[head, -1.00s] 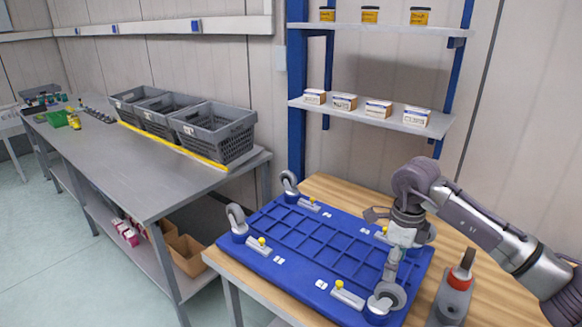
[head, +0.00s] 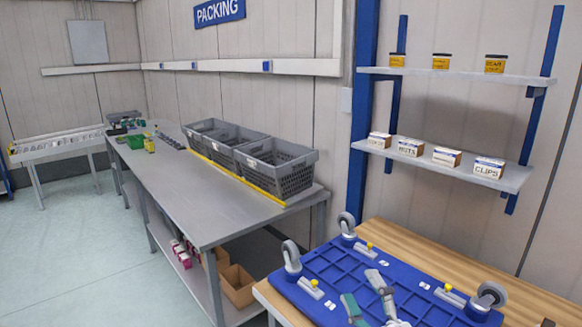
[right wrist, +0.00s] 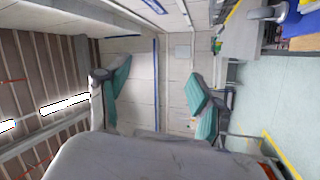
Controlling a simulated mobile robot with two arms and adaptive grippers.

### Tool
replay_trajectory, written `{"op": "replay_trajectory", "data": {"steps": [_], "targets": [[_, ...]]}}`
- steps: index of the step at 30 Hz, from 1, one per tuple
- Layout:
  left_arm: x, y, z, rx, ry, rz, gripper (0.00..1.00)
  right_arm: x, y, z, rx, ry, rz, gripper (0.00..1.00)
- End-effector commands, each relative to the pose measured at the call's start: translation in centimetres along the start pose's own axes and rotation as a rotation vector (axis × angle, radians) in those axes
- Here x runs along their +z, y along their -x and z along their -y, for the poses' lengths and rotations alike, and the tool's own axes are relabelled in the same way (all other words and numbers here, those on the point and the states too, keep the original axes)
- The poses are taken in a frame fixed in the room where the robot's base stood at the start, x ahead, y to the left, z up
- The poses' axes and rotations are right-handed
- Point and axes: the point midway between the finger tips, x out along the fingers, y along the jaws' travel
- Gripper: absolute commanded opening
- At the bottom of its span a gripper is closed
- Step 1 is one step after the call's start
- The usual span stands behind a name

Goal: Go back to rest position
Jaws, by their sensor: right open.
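My right gripper (head: 366,296) shows at the bottom of the head view, in front of the blue dolly. Its two fingers with green pads stand apart with nothing between them. In the right wrist view the open fingers (right wrist: 160,92) frame only the wall and room behind. The blue dolly (head: 345,262) lies wheels up on the wooden table (head: 420,246), with grey casters and yellow-knobbed latches at its corners. Its near part is cut off by the picture edge. My left gripper is not in view.
A long grey bench (head: 192,187) with several grey crates (head: 275,165) stands to the left. Shelves on the right hold small boxes (head: 446,157) and yellow jars (head: 495,64). Cardboard boxes (head: 236,285) sit on the bench's lower shelf. The floor at left is clear.

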Motion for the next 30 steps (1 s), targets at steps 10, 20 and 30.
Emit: {"op": "replay_trajectory", "data": {"steps": [10,20,30], "targets": [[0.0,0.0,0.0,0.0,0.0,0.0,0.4,10.3,17.6,11.2,-0.336,-0.658,0.949,0.66],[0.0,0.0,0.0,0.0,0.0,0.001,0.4,7.4,30.3,16.1,-0.62,-0.898,1.375,0.66],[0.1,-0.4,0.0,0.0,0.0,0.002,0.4,8.2,34.8,22.5,-0.743,-0.953,1.519,0.66]]}}
